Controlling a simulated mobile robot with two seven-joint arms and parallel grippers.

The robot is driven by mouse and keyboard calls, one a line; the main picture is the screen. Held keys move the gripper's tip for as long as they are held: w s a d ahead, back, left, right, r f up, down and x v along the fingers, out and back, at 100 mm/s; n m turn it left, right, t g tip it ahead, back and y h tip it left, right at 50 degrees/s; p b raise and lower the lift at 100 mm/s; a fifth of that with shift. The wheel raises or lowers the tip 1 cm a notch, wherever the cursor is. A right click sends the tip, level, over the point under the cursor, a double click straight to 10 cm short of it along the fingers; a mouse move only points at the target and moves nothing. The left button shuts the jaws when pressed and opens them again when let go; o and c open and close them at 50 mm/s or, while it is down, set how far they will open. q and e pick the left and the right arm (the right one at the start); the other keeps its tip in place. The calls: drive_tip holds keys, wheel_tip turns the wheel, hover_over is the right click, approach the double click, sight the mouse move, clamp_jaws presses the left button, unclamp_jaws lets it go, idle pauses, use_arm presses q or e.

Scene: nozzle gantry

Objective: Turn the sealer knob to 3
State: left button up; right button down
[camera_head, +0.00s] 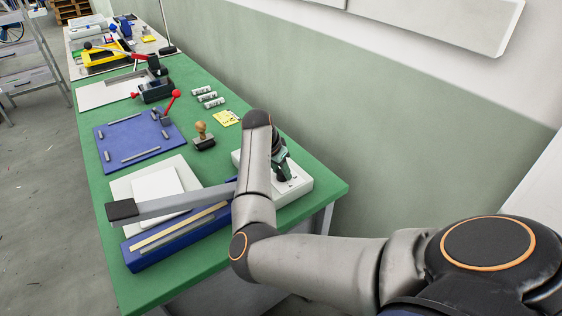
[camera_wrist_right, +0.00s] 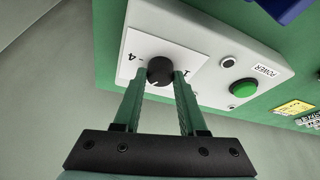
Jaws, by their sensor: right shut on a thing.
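The sealer has a long blue body (camera_head: 135,262), a grey lever (camera_head: 170,206) with a black end, and a white control box (camera_head: 303,186) at the table's right end. In the right wrist view, the black sealer knob (camera_wrist_right: 160,68) sits on a white dial plate (camera_wrist_right: 190,58) where a 4 and a 1 can be read; other numbers are hidden. A small pale mark shows at the knob's lower edge. My right gripper (camera_wrist_right: 160,74) is shut on the knob, one green finger on each side. In the head view my right gripper (camera_head: 281,163) is partly hidden by my arm. My left gripper is not in view.
A green power button (camera_wrist_right: 242,87) is beside the dial. A stamp (camera_head: 202,137), yellow notes (camera_head: 226,118), several small tubes (camera_head: 207,97) and a blue board (camera_head: 125,143) lie farther along the green table (camera_head: 92,180). A wall runs along the table's right side.

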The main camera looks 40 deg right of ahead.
idle(0.5)
drive_tip(key=shift+c, duration=2.3)
unclamp_jaws()
drive_tip(key=shift+r, duration=0.1)
drive_tip(key=b+v, duration=0.1)
drive_tip(key=v, duration=1.1)
drive_tip(key=shift+r, duration=0.2)
drive_tip(key=shift+f, duration=0.1)
